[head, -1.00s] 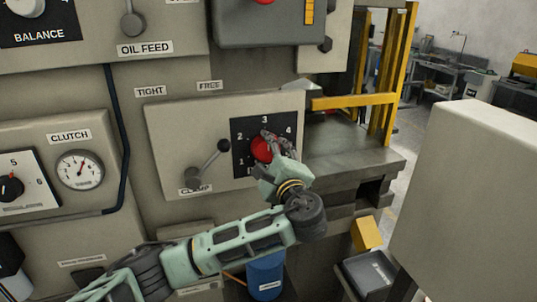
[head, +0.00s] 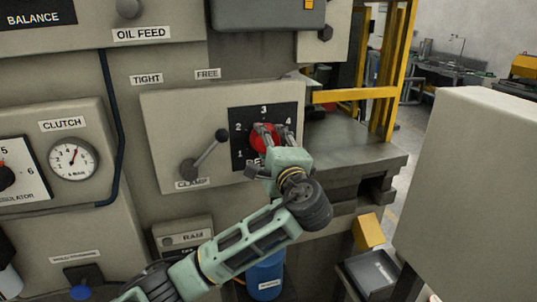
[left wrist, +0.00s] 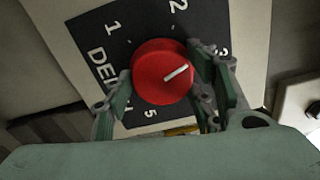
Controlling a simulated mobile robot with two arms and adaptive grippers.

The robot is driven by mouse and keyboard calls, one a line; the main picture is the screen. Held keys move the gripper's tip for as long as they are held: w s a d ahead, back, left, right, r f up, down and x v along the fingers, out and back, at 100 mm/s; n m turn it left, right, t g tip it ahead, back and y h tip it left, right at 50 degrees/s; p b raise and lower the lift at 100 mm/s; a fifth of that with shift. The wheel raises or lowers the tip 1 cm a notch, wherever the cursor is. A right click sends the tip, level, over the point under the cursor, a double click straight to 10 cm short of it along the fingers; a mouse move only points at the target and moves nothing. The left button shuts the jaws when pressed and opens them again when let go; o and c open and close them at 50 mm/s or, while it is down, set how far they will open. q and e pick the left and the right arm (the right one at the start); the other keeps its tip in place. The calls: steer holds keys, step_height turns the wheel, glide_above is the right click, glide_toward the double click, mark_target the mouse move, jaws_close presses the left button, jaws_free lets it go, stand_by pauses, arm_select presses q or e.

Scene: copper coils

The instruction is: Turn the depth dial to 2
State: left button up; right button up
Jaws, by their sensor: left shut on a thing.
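The depth dial's red round knob (head: 265,141) sits on a black plate (head: 236,114) with white numbers, on a grey panel. In the left wrist view the knob (left wrist: 150,73) has a white mark that points roughly toward the 3. The 1 and 2 lie to its upper left and above. The 4 is hidden there. My left gripper (head: 273,131) is shut on the knob, with one finger on each side, as the left wrist view also shows (left wrist: 160,72). My right gripper is not in view.
A clamp lever (head: 205,153) stands just left of the dial plate. A yellow frame (head: 352,96) and grey ledge (head: 357,146) are to the right. A large pale box (head: 470,190) fills the right side. A blue bin (head: 266,277) is below my arm.

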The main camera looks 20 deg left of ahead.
arm_select(q)
steer(key=shift+w+d+f+n+b, duration=0.1)
steer(key=shift+f+n+b, duration=0.05)
steer(key=shift+n+b, duration=1.05)
steer(key=shift+s+f+n+b, duration=0.1)
steer(key=shift+f+n+b, duration=0.1)
steer(key=shift+n+b, duration=1)
steer(key=shift+w+d+f+n+b, duration=0.15)
steer(key=shift+n+b, duration=0.75)
steer(key=shift+n, duration=0.5)
steer(key=shift+a+r, duration=0.1)
steer(key=shift+a, duration=0.05)
steer(key=o, duration=1)
steer(key=shift+o, duration=0.5)
steer(key=shift+r, duration=0.15)
steer(key=shift+r, duration=0.1)
steer(key=v, duration=1.2)
